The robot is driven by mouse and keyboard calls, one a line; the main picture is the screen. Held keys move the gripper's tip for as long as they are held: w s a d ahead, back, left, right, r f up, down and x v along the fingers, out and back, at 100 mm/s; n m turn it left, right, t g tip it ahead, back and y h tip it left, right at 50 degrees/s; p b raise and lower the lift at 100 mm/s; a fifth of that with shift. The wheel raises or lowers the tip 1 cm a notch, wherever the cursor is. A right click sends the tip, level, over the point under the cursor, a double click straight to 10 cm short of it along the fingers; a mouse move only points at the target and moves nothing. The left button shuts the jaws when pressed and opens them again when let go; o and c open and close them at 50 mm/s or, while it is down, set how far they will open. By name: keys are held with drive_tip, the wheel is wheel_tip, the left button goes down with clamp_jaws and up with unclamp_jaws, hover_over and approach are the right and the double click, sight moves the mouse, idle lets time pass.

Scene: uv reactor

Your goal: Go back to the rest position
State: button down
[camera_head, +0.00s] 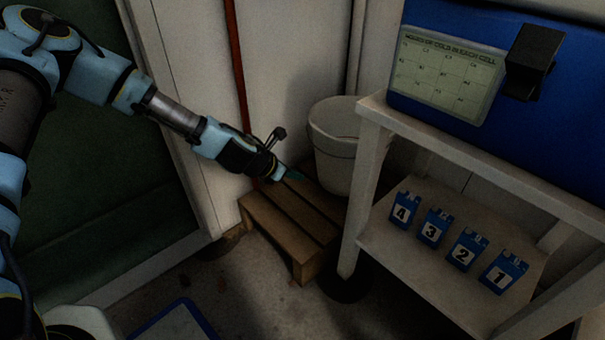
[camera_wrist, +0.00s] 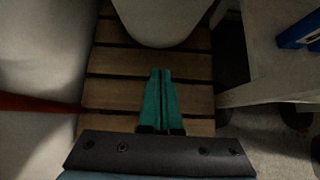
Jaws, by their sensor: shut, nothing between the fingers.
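My gripper (camera_head: 293,175) is at the end of my arm, which reaches from the left over a wooden slatted crate (camera_head: 290,226) in the head view. In the wrist view my gripper (camera_wrist: 161,75) shows two green fingers lying side by side, shut with nothing between them. The fingers point toward a white bucket (camera_head: 335,150) that stands on the crate; its lower part also shows in the wrist view (camera_wrist: 165,20). Whether the fingertips touch the slats or hover above them, I cannot tell.
A white shelf unit (camera_head: 480,168) stands right of the crate. Its lower shelf holds several blue numbered blocks (camera_head: 435,228). A blue machine with a panel (camera_head: 447,75) sits on top. A red pipe (camera_head: 236,70) runs down the wall behind. A blue-edged board (camera_head: 180,325) lies on the floor.

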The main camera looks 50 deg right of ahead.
drive_tip(key=shift+a+r, duration=0.2)
drive_tip(key=w+a+r+m+t+y, duration=0.15)
drive_tip(key=w+a+r+m, duration=0.25)
drive_tip(key=a, duration=0.5)
drive_tip(key=w+a+r+m+y+p, duration=0.1)
drive_tip(key=w+a+r+m+y, duration=0.2)
drive_tip(key=a, duration=0.5)
drive_tip(key=w+a+r+m+y, duration=0.1)
drive_tip(key=w+a+r+m, duration=0.4)
drive_tip(key=a, duration=0.4)
drive_tip(key=s+a+r+m+y, duration=0.15)
drive_tip(key=a+r, duration=0.25)
drive_tip(key=a, duration=0.4)
drive_tip(key=s+a+r+m+y+p, duration=0.1)
drive_tip(key=a+r+m, duration=0.25)
drive_tip(key=a, duration=0.55)
drive_tip(key=s+a+r+m+y, duration=0.1)
drive_tip(key=a+r, duration=0.4)
drive_tip(key=a, duration=0.3)
wheel_tip(320, 180, up, 38)
drive_tip(key=p, duration=3.8)
drive_tip(key=shift+s+r+t, duration=0.15)
drive_tip(key=shift+s+t, duration=0.15)
drive_tip(key=shift+t, duration=0.15)
